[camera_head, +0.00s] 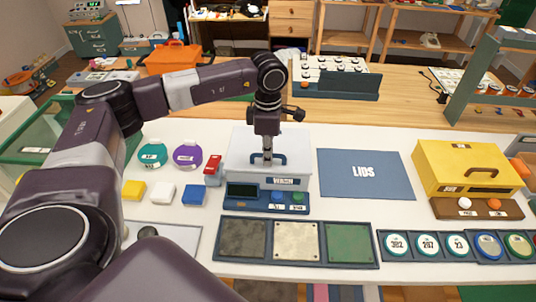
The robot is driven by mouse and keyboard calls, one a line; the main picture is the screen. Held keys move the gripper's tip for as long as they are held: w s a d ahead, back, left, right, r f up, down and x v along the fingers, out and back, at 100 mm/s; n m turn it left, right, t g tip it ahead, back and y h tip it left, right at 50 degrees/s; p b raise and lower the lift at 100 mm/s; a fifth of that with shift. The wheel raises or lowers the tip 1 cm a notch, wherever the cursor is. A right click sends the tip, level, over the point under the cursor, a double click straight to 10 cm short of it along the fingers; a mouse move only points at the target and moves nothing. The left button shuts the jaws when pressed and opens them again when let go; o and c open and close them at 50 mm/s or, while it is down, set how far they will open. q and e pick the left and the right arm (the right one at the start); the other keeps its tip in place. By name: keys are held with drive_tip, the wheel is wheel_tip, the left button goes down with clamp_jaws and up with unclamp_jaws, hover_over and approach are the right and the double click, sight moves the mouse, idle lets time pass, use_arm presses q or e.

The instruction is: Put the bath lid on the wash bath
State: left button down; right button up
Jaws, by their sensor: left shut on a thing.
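The wash bath (258,202) stands on the white worktop in the middle, with a blue base, a dark display and blue and green buttons on its front. The pale grey bath lid (241,150) with a blue handle is over the bath. I cannot tell whether it rests fully on the rim. My left gripper (267,157) points straight down at the lid and is shut on its handle. The blue mat marked LIDS (366,174) lies bare to the right of the bath. My right gripper is out of view.
A yellow box (467,167) with a handle stands at the right. A three-section tray (296,264) and a row of numbered round caps (428,246) lie in front. Small coloured blocks (164,193) and round discs (187,155) are left of the bath.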

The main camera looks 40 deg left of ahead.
use_arm(q)
drive_tip(key=c, duration=2)
unclamp_jaws()
drive_tip(key=shift+c, duration=0.2)
drive_tip(key=shift+r+p, duration=0.25)
drive_tip(key=shift+p, duration=0.05)
drive_tip(key=shift+w+r, duration=0.1)
drive_tip(key=shift+r, duration=0.2)
wheel_tip(320, 180, up, 12)
drive_tip(key=b, duration=0.2)
drive_tip(key=shift+s+f+b, duration=0.2)
drive_tip(key=shift+b, duration=0.2)
drive_tip(key=shift+d+f, duration=0.1)
